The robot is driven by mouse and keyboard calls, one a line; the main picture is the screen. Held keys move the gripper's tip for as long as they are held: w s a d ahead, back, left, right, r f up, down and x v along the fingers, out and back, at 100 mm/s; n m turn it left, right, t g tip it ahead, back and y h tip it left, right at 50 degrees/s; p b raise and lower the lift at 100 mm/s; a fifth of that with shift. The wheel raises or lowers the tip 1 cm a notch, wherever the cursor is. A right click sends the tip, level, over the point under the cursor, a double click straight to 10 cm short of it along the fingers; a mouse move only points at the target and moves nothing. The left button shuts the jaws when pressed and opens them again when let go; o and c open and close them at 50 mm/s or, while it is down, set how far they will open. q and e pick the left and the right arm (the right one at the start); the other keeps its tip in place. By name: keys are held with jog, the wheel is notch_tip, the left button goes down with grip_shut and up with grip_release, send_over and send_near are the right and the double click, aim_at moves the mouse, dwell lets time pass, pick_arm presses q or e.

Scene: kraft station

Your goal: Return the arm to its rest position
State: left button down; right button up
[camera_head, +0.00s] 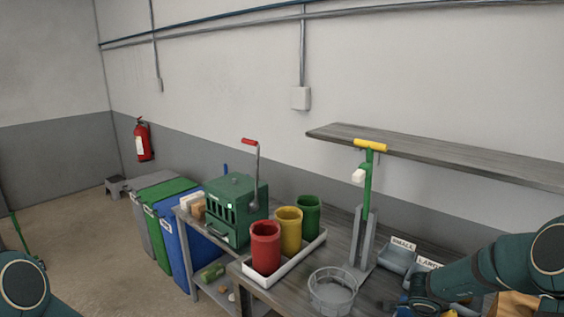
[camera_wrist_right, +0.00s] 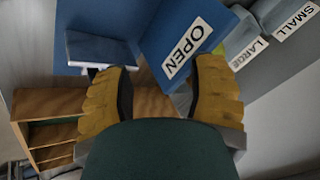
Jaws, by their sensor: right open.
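My right arm (camera_head: 475,275) reaches in from the right edge of the head view, low over the right part of the workbench (camera_head: 300,297). Its gripper is at the bottom of that view, mostly hidden by the arm. In the right wrist view my right gripper (camera_wrist_right: 164,68) shows two yellow-padded fingers spread apart with nothing between them. Beyond the fingers are a blue bin labelled OPEN (camera_wrist_right: 187,50) and a wooden compartment box (camera_wrist_right: 50,105). Part of my left arm (camera_head: 22,285) shows at the lower left; its gripper is out of view.
Bins labelled SMALL (camera_head: 397,256) and LARGE (camera_head: 424,272) are close to the right arm. A wall shelf (camera_head: 450,158) overhangs the bench.

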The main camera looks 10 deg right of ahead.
jog(key=a+f+n, duration=0.1)
jog(key=a, duration=0.1)
jog(key=a+f+n, duration=0.1)
jog(key=a, duration=0.1)
jog(key=a+f+n+y, duration=0.1)
jog(key=a, duration=0.1)
jog(key=shift+w+a+f+t, duration=0.15)
jog(key=shift+a+f+t, duration=0.1)
jog(key=shift+f+t, duration=0.15)
jog(key=s+a+f+n+y, duration=0.3)
jog(key=s+a+n, duration=0.15)
jog(key=a, duration=0.55)
jog(key=s+a+f+n+y, duration=0.2)
jog(key=s+a+f+n, duration=0.15)
jog(key=a+n, duration=0.45)
jog(key=s+a+f+n+g+y, duration=0.2)
jog(key=s+a+n+y, duration=0.1)
jog(key=s+a, duration=0.7)
jog(key=d+b+x, duration=0.2)
jog(key=b+x, duration=0.6)
jog(key=x, duration=0.1)
jog(key=shift+s+f, duration=0.2)
jog(key=shift+f, duration=0.25)
jog(key=shift+m, duration=0.25)
